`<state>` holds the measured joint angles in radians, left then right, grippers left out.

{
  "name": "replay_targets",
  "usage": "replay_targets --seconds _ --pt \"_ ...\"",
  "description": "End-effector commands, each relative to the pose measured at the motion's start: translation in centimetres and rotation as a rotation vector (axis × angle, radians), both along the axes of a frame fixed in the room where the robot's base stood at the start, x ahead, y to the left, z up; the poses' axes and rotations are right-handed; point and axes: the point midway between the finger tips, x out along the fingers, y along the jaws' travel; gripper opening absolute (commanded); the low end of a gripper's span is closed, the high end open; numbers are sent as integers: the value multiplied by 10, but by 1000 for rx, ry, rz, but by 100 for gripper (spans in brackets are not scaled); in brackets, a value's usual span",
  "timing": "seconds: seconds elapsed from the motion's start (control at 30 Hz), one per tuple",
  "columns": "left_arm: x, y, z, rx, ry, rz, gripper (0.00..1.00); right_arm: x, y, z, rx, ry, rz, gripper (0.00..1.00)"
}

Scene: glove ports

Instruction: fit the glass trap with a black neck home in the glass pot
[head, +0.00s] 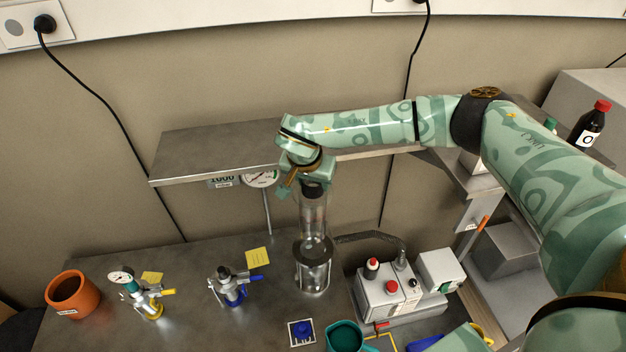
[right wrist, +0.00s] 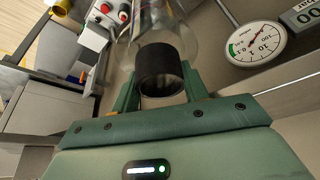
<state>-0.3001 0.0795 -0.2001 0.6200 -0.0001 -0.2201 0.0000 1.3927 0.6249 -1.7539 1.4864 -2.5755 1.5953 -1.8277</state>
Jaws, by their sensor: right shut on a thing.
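The glass trap (head: 313,217) is a clear tube that hangs upright below my right gripper (head: 308,184) in the head view. My right gripper is shut on its black neck (right wrist: 160,70), which shows between the fingers in the right wrist view. The glass pot (head: 314,275) is a clear vessel with a grey collar, standing on the bench directly below the trap in the head view. The trap's lower end overlaps the pot's mouth in the picture; I cannot tell whether it is inside or just above. My left gripper is not in view.
A grey pump unit (head: 385,296) with a bent pipe stands right of the pot. Two valves, one blue (head: 230,288) and one yellow (head: 148,298), and an orange pot (head: 72,294) stand to the left. A dial gauge (right wrist: 257,44) and a shelf (head: 215,150) are behind.

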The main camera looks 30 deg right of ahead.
Motion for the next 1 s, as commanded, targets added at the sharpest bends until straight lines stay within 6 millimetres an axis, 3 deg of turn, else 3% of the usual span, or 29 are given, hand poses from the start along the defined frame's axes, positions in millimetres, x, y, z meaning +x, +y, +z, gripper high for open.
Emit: replay_targets --seconds 0.07,0.6,1.0 --pt "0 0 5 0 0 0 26 1 0 3 0 -2 -1 0" --pt "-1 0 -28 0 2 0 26 0 0 -52 0 -1 -2 0" --pt "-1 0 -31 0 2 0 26 0 0 -57 0 -2 -1 0"
